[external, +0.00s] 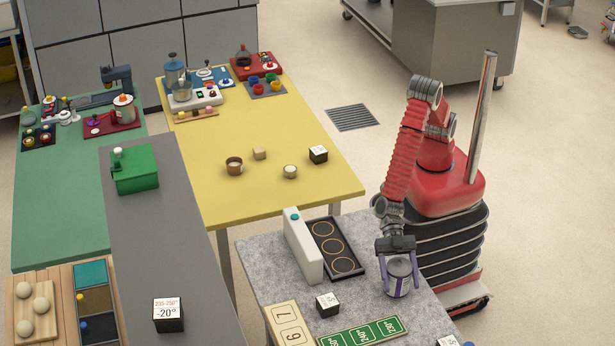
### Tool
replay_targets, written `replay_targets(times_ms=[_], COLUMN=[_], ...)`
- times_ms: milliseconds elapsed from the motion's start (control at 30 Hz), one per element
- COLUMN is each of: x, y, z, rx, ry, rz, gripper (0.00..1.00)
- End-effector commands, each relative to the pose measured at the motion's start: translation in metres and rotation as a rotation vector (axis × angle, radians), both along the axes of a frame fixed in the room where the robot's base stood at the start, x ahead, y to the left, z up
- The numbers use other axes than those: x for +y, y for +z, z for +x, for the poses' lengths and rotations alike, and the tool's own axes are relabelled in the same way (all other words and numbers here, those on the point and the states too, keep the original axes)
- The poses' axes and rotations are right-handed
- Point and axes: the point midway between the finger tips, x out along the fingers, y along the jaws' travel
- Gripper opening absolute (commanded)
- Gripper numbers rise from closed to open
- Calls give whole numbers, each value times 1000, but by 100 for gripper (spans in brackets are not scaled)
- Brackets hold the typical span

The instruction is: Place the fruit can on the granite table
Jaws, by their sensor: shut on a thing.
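The fruit can (397,283) is a grey metal cylinder with a purplish label, upright at the right side of the granite table (270,262). My gripper (397,262) points down over the can, with its fingers on either side of it. It is shut on the can. The can's base appears at or just above the speckled grey tabletop; I cannot tell whether it touches. The gripper hides part of the can's upper side.
Bare granite lies between the tray and the green board.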

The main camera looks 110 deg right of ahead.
Motion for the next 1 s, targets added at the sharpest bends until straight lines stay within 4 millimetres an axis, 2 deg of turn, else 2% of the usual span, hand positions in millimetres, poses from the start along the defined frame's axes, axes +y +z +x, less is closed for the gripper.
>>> replay_targets(times_ms=[200,233,467,800,1000], x=[1,0,0,0,-13], y=[0,-2,-1,1,7], z=[0,0,0,0,-3], rx=[-2,0,0,-1,0], ry=[0,0,0,0,0], rz=[3,0,0,1,1], gripper=[22,66,82,84,84])
